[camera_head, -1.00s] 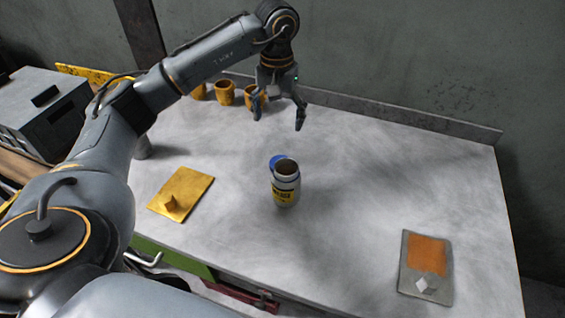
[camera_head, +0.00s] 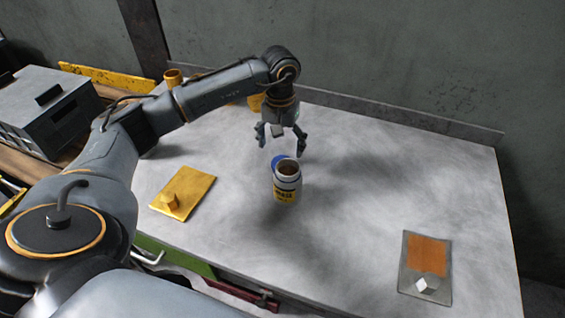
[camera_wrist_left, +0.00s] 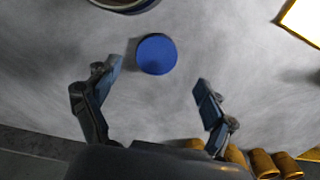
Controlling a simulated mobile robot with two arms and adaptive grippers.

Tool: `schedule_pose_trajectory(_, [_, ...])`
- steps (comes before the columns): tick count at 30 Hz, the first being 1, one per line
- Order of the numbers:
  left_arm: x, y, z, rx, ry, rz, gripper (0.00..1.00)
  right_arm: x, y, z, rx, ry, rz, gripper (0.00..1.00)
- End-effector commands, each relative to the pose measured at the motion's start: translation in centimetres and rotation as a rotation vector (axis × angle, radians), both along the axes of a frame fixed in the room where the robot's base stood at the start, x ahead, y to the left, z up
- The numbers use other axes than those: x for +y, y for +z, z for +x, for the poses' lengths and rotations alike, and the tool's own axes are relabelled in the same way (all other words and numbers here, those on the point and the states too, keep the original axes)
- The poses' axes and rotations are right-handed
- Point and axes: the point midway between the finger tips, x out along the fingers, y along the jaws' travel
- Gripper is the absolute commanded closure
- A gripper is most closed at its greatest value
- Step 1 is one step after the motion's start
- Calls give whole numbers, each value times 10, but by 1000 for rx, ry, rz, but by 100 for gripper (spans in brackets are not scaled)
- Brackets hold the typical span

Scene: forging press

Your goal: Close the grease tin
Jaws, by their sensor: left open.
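The grease tin (camera_head: 286,181) stands upright and open on the table, a white can with a yellow label and a dark inside. Its rim shows at the top edge of the left wrist view (camera_wrist_left: 125,5). The blue lid (camera_head: 277,161) lies on the table just behind the tin, partly hidden by it. In the left wrist view the lid (camera_wrist_left: 156,54) is a full blue disc, ahead of and between the fingers. My left gripper (camera_head: 281,146) is open and empty, pointing down above and just behind the lid. My right gripper is not in view.
A yellow plate with a knob (camera_head: 183,193) lies left of the tin. A grey board with an orange patch (camera_head: 427,262) lies at the front right. Several yellow cups (camera_wrist_left: 262,163) stand near the back edge. The table (camera_head: 380,190) is clear right of the tin.

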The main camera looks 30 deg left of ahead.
Motion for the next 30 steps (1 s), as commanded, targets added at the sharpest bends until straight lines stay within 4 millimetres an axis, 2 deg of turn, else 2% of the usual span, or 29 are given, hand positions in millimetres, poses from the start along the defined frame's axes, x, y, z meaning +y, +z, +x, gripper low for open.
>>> schedule_pose_trajectory(8, [-1, -3, 0, 2, 0, 0, 16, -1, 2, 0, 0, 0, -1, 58])
schedule_pose_trajectory(15, [-5, -37, 1, 5, 0, -1, 16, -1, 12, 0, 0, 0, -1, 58])
schedule_pose_trajectory(19, [-4, -49, 2, 2, 1, 0, 16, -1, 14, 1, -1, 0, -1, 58])
schedule_pose_trajectory(30, [-4, -52, 2, 0, 0, 0, 16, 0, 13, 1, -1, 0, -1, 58])
